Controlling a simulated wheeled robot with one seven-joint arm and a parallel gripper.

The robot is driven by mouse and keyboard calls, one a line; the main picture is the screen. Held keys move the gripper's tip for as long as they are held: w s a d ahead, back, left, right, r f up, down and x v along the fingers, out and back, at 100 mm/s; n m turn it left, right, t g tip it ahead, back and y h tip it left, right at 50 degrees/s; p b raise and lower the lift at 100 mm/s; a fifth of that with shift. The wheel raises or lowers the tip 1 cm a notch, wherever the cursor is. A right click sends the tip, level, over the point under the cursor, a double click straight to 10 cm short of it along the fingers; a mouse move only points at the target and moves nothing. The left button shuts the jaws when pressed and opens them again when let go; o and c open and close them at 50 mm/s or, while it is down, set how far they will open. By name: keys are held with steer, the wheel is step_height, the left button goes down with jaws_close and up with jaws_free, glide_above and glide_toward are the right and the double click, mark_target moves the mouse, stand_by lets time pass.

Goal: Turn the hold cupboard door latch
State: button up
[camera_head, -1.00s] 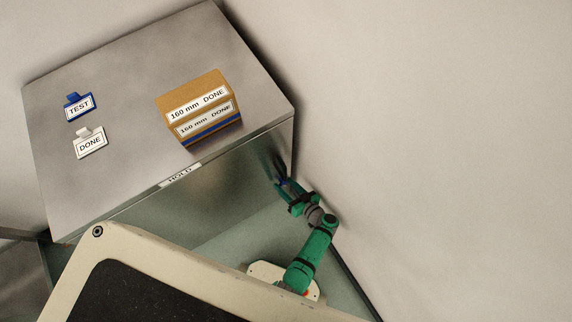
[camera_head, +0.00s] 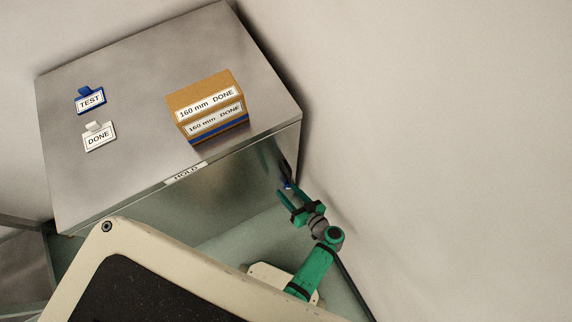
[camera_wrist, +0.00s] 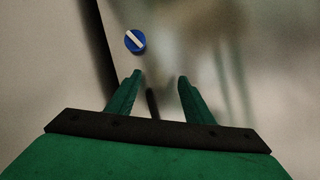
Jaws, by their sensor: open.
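The hold cupboard (camera_head: 90,190) is a grey metal box with a HOLD label (camera_head: 185,172) on its top front edge. Its latch is a round blue knob with a white bar, seen in the wrist view (camera_wrist: 135,41) near the door's left edge; the bar slants from upper left to lower right. In the head view the latch (camera_head: 288,184) is a small blue spot, partly hidden by my fingers. My gripper (camera_wrist: 158,80) is open and empty, its green fingers apart. The latch lies beyond the fingertips, above the left one in the wrist view. The gripper does not visibly touch it.
On the cupboard top stand a brown box (camera_head: 207,105) labelled 160 mm DONE, a blue TEST tag (camera_head: 90,100) and a white DONE tag (camera_head: 99,137). A pale wall (camera_head: 440,130) rises close to the right of the cupboard. The door face (camera_wrist: 275,70) is smooth and reflective.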

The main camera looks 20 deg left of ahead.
steer(key=s+d+r, duration=0.2)
steer(key=s+r, duration=0.3)
steer(key=s, duration=0.4)
steer(key=shift+s+d+r, duration=0.15)
steer(key=shift+s+d, duration=0.25)
